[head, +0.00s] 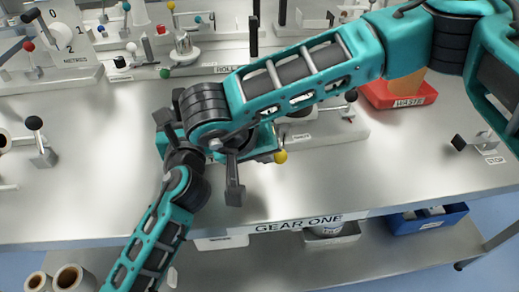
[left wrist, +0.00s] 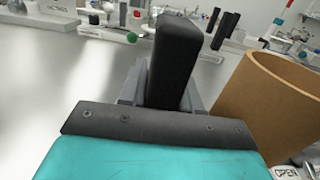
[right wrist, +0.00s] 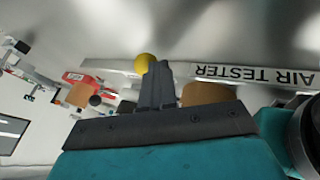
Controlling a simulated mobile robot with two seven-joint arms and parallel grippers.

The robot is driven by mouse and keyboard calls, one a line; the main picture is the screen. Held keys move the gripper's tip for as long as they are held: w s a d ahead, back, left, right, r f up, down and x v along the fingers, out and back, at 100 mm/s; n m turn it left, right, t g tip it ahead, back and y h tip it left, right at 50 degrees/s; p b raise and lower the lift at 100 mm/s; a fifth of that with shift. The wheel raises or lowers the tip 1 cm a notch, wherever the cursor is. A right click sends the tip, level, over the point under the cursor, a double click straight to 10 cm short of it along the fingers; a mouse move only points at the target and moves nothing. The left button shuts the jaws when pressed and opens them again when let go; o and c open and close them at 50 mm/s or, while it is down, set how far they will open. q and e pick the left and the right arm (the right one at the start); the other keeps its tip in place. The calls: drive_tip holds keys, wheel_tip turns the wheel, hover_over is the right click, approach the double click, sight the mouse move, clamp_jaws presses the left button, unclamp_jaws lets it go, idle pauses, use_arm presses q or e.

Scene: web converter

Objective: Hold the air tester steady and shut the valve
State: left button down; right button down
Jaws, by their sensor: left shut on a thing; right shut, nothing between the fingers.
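In the right wrist view, the air tester's name strip (right wrist: 255,75) shows upside down. A brown cylinder (right wrist: 205,93) stands beside it; a large brown tube (left wrist: 268,100) with an OPEN label shows at right in the left wrist view. My left gripper (left wrist: 172,95) is shut on an upright black handle (left wrist: 175,50). My right gripper (right wrist: 155,88) is shut and empty, its tips close to a yellow ball knob (right wrist: 145,62); I cannot tell whether they touch. The knob also shows in the head view (head: 281,157). My right arm hides most of the tester there.
A red tray (head: 400,97) with an orange-brown piece stands at the back right. A STOP lever (head: 476,148) is on the right. Several fixtures line the back left.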

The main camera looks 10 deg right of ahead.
sight(285, 161)
use_arm(q)
drive_tip(key=shift+f, duration=0.65)
use_arm(e)
drive_tip(key=d+n, duration=0.1)
drive_tip(key=s+d+n+t+y, duration=0.1)
drive_tip(key=d+n, duration=0.1)
drive_tip(key=shift+s+d+f, duration=0.1)
drive_tip(key=shift+s+f, duration=0.05)
drive_tip(key=shift+s, duration=0.05)
drive_tip(key=shift+s+d+n+y, duration=0.2)
drive_tip(key=shift+d+n+y, duration=0.3)
drive_tip(key=shift+d+n, duration=0.25)
drive_tip(key=shift+d, duration=1.15)
drive_tip(key=shift+w+d, duration=0.25)
drive_tip(key=shift+d, duration=1.05)
use_arm(q)
drive_tip(key=shift+s+a, duration=0.1)
use_arm(e)
drive_tip(key=shift+d+t, duration=0.1)
drive_tip(key=shift+t, duration=0.2)
drive_tip(key=s+r, duration=0.6)
drive_tip(key=r, duration=0.2)
drive_tip(key=shift+r, duration=0.25)
use_arm(q)
drive_tip(key=shift+r+p, duration=0.3)
drive_tip(key=shift+p, duration=0.35)
use_arm(e)
drive_tip(key=shift+w+r, duration=0.15)
drive_tip(key=shift+r, duration=0.45)
